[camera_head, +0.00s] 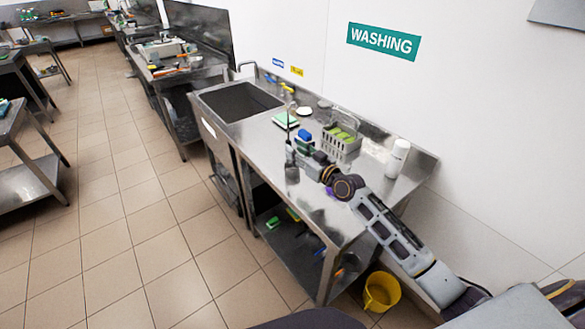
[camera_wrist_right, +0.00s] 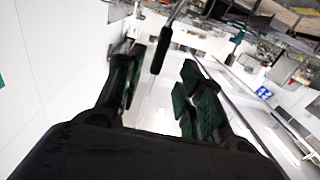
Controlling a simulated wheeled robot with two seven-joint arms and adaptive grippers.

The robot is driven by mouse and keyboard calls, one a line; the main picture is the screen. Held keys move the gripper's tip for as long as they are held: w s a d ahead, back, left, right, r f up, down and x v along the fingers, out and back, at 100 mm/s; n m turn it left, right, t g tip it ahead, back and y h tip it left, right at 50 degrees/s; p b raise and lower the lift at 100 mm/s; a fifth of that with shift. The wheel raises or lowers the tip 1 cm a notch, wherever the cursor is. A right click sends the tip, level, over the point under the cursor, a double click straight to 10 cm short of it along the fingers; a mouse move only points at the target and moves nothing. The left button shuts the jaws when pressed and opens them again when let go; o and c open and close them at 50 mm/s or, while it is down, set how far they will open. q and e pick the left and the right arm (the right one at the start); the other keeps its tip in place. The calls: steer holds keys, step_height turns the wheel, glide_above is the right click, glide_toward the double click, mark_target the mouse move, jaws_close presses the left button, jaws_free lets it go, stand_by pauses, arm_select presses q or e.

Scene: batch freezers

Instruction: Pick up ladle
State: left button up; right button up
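The ladle shows in the right wrist view as a black handle (camera_wrist_right: 161,51) with a thin metal shaft running up out of the frame. Its bowl is not clearly visible. My right gripper (camera_wrist_right: 163,66) has its two dark fingers spread, one on each side of the handle, with gaps between them and it. In the head view my right gripper (camera_head: 291,153) is over the front edge of the steel counter, beside a thin dark upright line, perhaps the ladle. My left gripper is not in view.
The steel counter (camera_head: 385,200) holds a grey rack (camera_head: 341,150) with green items, a white bottle (camera_head: 397,158) and green-and-white sponges (camera_head: 286,119). A sink (camera_head: 240,101) lies to the left. A yellow bucket (camera_head: 381,292) stands on the floor. The tiled aisle at left is clear.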

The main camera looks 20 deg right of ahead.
mark_target(291, 145)
steer(key=shift+p+x, duration=0.3)
steer(key=shift+x, duration=2.2)
steer(key=shift+w+d+f, duration=0.1)
steer(key=shift+d+f, duration=0.05)
jaws_close()
